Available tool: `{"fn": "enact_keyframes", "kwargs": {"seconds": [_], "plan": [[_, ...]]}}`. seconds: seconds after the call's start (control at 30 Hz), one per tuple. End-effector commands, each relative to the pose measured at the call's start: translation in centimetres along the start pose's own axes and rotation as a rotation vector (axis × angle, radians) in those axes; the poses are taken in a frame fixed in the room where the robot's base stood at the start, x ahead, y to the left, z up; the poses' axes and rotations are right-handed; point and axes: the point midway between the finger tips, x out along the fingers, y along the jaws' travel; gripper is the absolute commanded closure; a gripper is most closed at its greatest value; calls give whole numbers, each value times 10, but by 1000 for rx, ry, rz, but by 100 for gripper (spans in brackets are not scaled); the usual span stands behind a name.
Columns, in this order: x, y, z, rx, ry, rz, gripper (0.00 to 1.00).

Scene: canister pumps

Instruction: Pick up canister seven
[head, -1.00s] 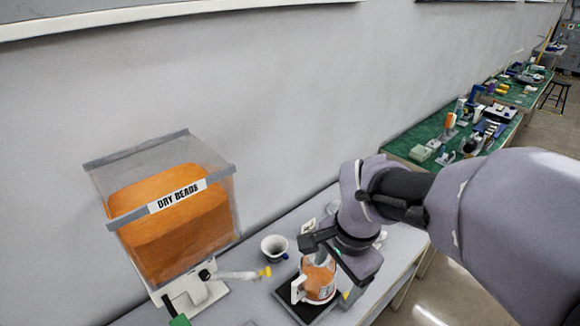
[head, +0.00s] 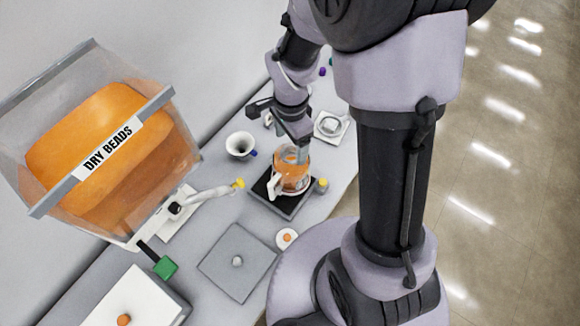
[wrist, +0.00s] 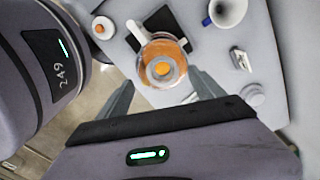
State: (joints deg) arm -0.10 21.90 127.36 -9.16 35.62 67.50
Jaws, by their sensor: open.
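A clear canister (head: 291,176) with orange contents and a white handle stands upright on a black pad (head: 268,193) on the grey bench. I cannot read a number on it. My gripper (head: 288,138) is above the canister, and its near parts hide some of the canister's top. In the wrist view, the canister (wrist: 178,45) shows from above with a round lid and an orange centre. There the two fingers of my gripper (wrist: 163,92) are spread apart, one on each side of the canister's near side. I cannot tell whether they touch it.
A large clear bin marked DRY BEADS (head: 105,150) stands at the left. A white funnel cup (head: 240,145) and a white spout with a yellow tip (head: 210,193) are beside the canister. A grey plate (head: 238,262) and a small round white piece (head: 286,238) lie in front.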

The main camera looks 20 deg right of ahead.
Motion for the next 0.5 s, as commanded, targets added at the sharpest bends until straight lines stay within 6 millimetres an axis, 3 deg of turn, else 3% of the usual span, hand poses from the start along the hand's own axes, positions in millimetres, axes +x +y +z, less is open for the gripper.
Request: {"fn": "enact_keyframes", "kwargs": {"seconds": [0.1, 0.23, 0.5], "plan": [[26, -1, -1, 1, -1, 4, 22], [47, -2, -1, 1, -1, 2, 22], [49, -3, -1, 1, 0, 0, 24]]}}
